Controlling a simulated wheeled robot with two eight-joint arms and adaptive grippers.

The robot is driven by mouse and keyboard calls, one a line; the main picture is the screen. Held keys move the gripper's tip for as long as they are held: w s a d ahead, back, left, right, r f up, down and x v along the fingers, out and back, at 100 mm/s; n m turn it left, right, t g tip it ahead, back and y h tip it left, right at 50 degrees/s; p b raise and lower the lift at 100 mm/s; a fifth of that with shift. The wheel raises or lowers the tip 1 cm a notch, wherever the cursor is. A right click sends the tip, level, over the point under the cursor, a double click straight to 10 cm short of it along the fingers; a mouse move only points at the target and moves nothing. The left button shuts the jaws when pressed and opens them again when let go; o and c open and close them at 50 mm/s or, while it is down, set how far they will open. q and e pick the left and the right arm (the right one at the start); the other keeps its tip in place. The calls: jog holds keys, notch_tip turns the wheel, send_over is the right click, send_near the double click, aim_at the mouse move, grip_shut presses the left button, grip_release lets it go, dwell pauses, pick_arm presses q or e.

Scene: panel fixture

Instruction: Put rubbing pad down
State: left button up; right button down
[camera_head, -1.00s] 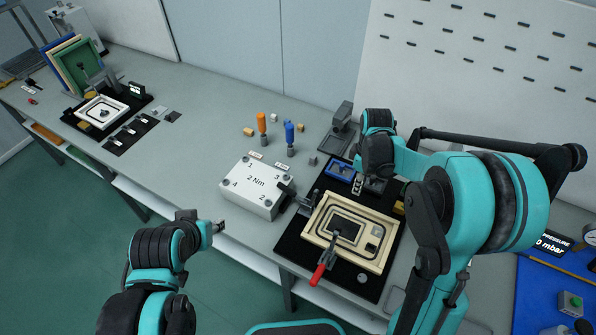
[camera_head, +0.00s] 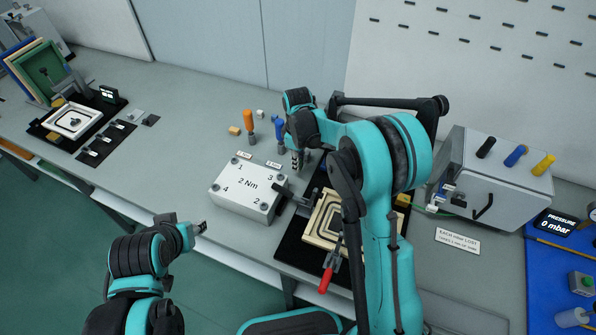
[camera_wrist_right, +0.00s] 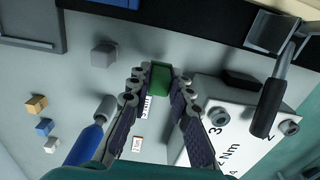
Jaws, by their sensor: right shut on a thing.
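The rubbing pad (camera_wrist_right: 161,78) looks like a small green block in the right wrist view. My right gripper (camera_wrist_right: 160,84) is shut on it, holding it between the fingertips. In the head view my right gripper (camera_head: 297,168) hangs above the grey table just right of the screwdrivers and behind the 2 Nm box; the pad is too small to make out there. How high the pad is above the table I cannot tell. My left gripper (camera_head: 201,228) is low at the front, left of the box, apart from everything; its jaws are too small to read.
The white 2 Nm box (camera_head: 238,190) stands in front of my right gripper. An orange (camera_head: 249,122) and a blue screwdriver (camera_head: 280,130) stand behind it. A cream frame (camera_head: 322,222) with a red-handled clamp (camera_head: 326,277) sits right.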

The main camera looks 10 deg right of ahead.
jog(key=shift+f+b, duration=0.8)
jog(key=shift+f, duration=1.25)
jog(key=shift+f, duration=0.1)
jog(key=c, duration=1.4)
grip_release()
